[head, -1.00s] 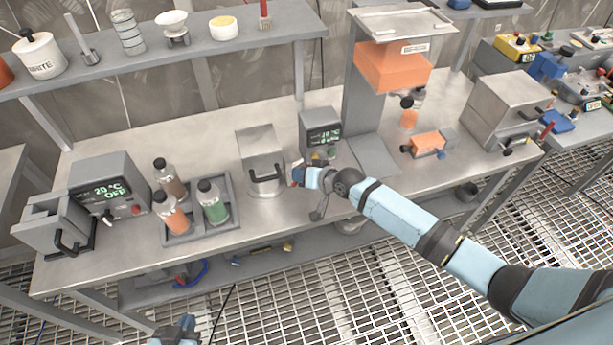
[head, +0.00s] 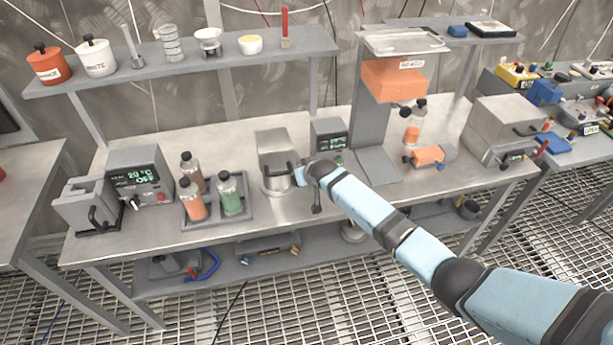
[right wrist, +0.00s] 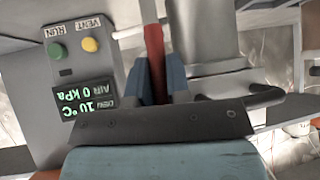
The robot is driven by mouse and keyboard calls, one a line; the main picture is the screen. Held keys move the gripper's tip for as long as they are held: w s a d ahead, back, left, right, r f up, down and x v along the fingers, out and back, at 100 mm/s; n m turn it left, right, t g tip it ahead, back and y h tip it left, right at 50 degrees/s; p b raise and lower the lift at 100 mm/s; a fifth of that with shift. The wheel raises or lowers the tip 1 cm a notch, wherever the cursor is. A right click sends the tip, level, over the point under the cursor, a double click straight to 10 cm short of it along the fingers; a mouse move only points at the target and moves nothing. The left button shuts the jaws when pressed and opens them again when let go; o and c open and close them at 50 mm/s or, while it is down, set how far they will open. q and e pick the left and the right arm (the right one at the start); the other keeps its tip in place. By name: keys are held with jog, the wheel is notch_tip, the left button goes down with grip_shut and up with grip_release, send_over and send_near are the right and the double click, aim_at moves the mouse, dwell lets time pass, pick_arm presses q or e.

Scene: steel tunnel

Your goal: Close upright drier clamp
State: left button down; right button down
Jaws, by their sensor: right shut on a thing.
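The drier is a steel box-like unit (head: 272,145) on the bench, with a dark handle on its front. A grey control box (head: 329,133) with a green display stands at its right. The wrist view shows this box's panel (right wrist: 85,75) upside down, with a green RUN button, a yellow VENT button and a display reading 10 °C and 0 kPa. My right gripper (head: 301,174) is at the drier's front right. In the wrist view its blue fingers (right wrist: 157,84) are shut on a red clamp lever (right wrist: 153,45) beside the steel body (right wrist: 203,35). The lever's lower end is hidden. My left gripper is out of view.
A tray of bottles (head: 190,218) and a grey heater unit (head: 140,172) stand at the left of the drier. An orange-headed stand (head: 395,82) and a steel box (head: 503,125) are at the right. A shelf (head: 190,68) runs above the bench.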

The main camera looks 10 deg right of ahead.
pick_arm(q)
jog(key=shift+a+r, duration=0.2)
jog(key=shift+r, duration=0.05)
pick_arm(e)
jog(key=shift+a, duration=0.1)
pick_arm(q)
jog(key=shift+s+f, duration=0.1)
pick_arm(e)
jog(key=c, duration=1.1)
grip_release()
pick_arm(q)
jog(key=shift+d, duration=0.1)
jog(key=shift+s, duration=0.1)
pick_arm(e)
jog(key=shift+r, duration=0.1)
